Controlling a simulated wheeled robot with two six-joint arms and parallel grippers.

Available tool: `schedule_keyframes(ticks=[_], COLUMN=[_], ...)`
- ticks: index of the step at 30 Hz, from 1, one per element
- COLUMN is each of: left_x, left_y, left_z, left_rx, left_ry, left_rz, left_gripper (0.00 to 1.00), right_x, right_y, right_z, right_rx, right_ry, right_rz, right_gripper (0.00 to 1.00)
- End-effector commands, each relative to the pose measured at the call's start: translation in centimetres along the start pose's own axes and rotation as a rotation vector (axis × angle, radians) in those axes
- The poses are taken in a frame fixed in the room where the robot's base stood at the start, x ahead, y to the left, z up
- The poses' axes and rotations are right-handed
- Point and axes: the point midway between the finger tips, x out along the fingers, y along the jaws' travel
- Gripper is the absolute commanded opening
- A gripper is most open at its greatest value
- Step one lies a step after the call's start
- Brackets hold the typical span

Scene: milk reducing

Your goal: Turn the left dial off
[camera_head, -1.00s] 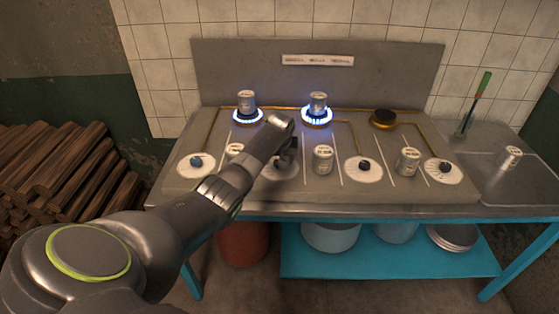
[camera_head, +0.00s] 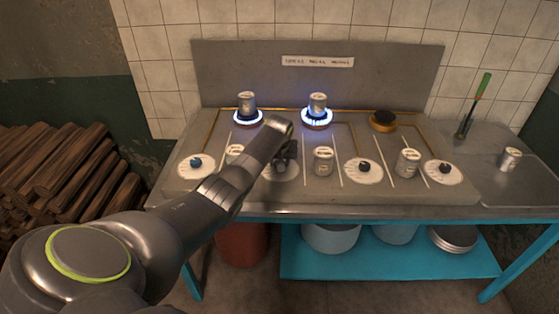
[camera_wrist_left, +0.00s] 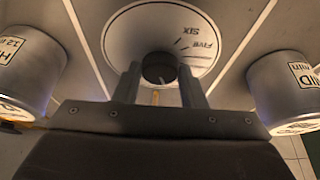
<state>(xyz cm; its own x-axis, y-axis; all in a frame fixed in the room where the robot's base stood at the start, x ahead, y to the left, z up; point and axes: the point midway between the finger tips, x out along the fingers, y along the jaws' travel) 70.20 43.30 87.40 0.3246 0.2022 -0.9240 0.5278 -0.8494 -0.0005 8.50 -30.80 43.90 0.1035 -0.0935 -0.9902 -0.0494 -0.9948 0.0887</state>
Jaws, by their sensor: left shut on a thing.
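The stove has a row of white round dial plates with dark knobs. The far-left dial (camera_head: 196,163) has a bluish knob and stands free. My left gripper (camera_head: 284,163) is at the second dial from the left (camera_head: 282,173), partly covering it. In the left wrist view, my gripper (camera_wrist_left: 161,88) has its two fingers on either side of that dial's dark knob (camera_wrist_left: 158,68), shut on it. The plate (camera_wrist_left: 196,23) shows the words FIVE and SIX. Two more dials, one at centre right (camera_head: 352,176) and one at far right (camera_head: 432,176), are untouched. My right gripper is not in view.
The left burner (camera_head: 248,118) and middle burner (camera_head: 317,121) burn blue, each under a metal can. The right burner (camera_head: 384,121) shows no flame. Cans stand between the dials, including one beside my gripper (camera_head: 323,162).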

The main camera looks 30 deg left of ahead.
Motion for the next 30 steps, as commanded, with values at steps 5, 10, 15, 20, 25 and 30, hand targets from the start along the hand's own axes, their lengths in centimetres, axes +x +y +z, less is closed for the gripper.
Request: schedule_keyframes(ticks=[5,10,15,20,25,30], left_x=[-0.3,-0.1,0.0,0.0,0.0,0.0], left_y=[-0.2,-0.3,-0.4,-0.4,-0.3,-0.3], left_z=[-0.1,-0.1,-0.1,-0.1,-0.1,-0.1], left_rx=[0.123,0.254,0.348,0.383,0.385,0.384], left_ry=[-0.002,-0.002,0.0,0.001,0.001,0.001], left_rz=[0.052,0.106,0.145,0.158,0.159,0.159], left_gripper=[0.14,0.14,0.14,0.14,0.14,0.45], right_x=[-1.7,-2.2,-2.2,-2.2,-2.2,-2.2], right_y=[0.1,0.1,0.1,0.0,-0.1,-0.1], right_z=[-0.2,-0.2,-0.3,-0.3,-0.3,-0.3], right_rx=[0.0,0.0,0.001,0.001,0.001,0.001], right_ry=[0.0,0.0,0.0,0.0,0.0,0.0], right_rz=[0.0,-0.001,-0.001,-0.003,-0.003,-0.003], right_gripper=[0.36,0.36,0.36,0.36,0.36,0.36])
